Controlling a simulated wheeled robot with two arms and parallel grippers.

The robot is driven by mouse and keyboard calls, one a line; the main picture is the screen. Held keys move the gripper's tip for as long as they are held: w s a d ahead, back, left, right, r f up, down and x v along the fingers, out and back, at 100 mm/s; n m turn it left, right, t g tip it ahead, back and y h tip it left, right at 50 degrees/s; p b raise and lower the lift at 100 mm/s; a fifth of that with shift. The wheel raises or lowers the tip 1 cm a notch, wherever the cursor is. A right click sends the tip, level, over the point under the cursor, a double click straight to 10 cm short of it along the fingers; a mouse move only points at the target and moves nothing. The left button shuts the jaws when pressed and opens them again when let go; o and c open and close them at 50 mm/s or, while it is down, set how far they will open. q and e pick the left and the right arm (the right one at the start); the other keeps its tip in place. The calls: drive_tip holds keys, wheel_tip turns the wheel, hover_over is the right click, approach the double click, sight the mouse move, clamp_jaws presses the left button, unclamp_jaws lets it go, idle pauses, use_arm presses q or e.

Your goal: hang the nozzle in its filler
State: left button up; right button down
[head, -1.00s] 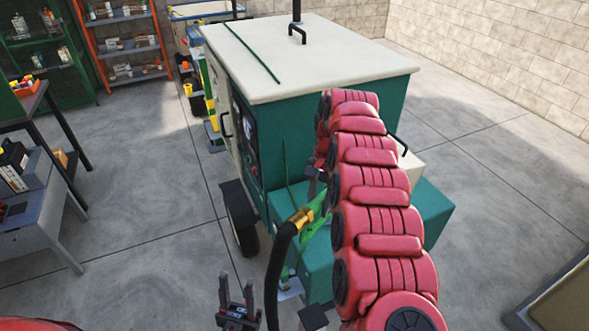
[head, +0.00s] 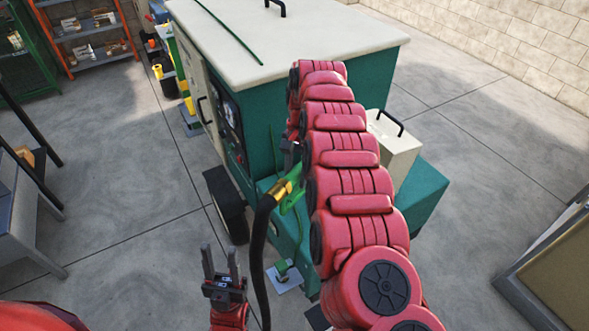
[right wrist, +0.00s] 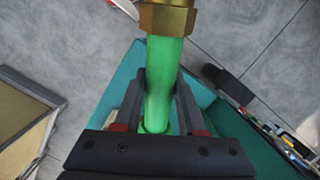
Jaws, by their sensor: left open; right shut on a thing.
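The nozzle is green with a brass coupling; it shows in the head view (head: 289,203) and in the right wrist view (right wrist: 163,75). A black hose (head: 257,255) hangs from its coupling. My right gripper (right wrist: 159,100) is shut on the green nozzle, with one finger on each side. In the head view, my right arm covers part of the nozzle and gripper, beside the teal machine's (head: 260,130) near end. My left gripper (head: 221,268) is open and empty, low in the head view, left of the hose. I cannot make out the filler; it may be hidden behind my right arm.
A cream box (head: 394,150) with a black handle sits on the machine's teal ledge (head: 425,195), right of my right arm. A black wheel (head: 226,207) stands at the machine's left. A grey bench (head: 25,225) is at the left. Open floor (head: 130,220) lies between.

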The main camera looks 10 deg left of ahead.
sight(294, 187)
drive_tip(key=f, duration=0.2)
drive_tip(key=shift+w+a+f, duration=0.25)
drive_tip(key=shift+w+f, duration=0.1)
drive_tip(key=shift+f, duration=0.05)
drive_tip(key=shift+s+d+r, duration=0.1)
drive_tip(key=shift+s, duration=0.05)
drive_tip(key=shift+s+f, duration=0.25)
drive_tip(key=shift+f, duration=0.25)
drive_tip(key=shift+w+f+b, duration=0.1)
drive_tip(key=shift+f+b, duration=0.15)
drive_tip(key=shift+b, duration=0.45)
